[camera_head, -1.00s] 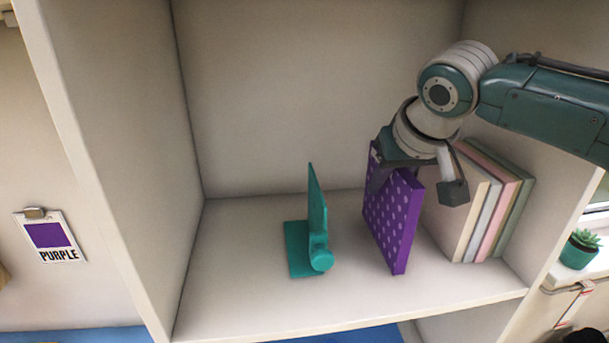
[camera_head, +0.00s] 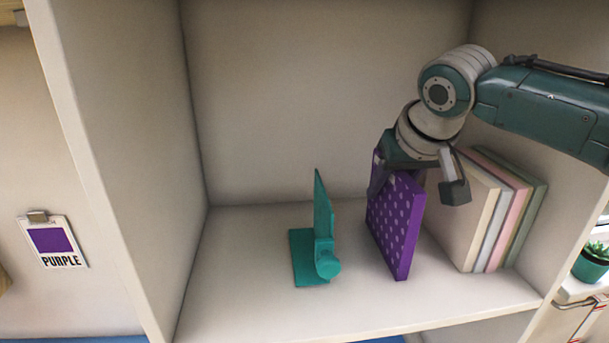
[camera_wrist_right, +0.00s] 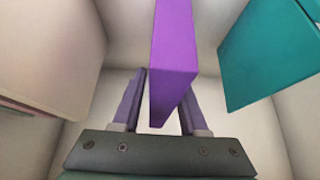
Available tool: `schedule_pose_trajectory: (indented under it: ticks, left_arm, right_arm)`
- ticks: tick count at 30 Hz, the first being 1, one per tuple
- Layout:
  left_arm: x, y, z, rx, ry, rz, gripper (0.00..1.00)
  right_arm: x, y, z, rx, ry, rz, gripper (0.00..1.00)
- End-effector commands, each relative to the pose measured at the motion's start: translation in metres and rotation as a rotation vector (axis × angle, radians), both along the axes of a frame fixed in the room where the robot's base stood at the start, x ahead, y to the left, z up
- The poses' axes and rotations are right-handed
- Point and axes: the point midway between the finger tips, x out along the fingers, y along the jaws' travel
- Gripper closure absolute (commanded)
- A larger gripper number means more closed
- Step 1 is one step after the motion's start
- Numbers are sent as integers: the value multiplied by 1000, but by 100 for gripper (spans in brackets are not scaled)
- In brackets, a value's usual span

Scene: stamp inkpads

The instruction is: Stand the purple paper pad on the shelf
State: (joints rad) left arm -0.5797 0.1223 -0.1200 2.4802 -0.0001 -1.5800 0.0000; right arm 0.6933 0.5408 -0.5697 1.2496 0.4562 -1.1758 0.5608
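The purple paper pad (camera_head: 396,225) with pale dots stands upright on the shelf (camera_head: 300,312), between a teal bookend and a row of pads. Its purple edge also shows in the right wrist view (camera_wrist_right: 172,55). My right gripper (camera_head: 415,188) is at the pad's upper part. It is open, with one finger on each side of the pad. In the head view the right-hand finger stands clear of the pad. The wrist view shows the two fingers (camera_wrist_right: 162,100) spread around it. My left gripper is not in view.
The teal bookend (camera_head: 322,235) stands left of the pad, with a gap between. Several upright cream, grey, pink and green pads (camera_head: 490,215) stand to the right. A card reading PURPLE (camera_head: 53,242) hangs outside the left wall. The shelf's left part is clear.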

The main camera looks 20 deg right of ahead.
Motion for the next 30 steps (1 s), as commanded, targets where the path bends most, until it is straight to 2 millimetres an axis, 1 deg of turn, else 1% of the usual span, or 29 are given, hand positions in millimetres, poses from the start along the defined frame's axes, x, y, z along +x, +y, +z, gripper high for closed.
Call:
schedule_pose_trajectory:
  ticks: [1, 3, 10, 14, 17, 24, 30]
  left_arm:
    - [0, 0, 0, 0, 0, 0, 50]
    - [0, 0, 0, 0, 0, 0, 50]
    - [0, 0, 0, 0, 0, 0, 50]
    - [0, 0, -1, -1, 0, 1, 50]
    - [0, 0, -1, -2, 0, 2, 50]
    - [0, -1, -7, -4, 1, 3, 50]
    - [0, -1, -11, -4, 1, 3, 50]
  right_arm:
    - [0, 0, 0, 0, 0, 0, 51]
    - [0, 0, 0, 0, 1, 0, 43]
    - [-1, 0, -1, 0, 3, -1, 43]
    - [-3, 0, 3, 0, 2, 0, 43]
    - [-8, 1, 10, 0, 1, 1, 43]
    - [-25, 6, 39, -2, -2, 2, 43]
    - [-36, 9, 58, 0, -2, 0, 43]
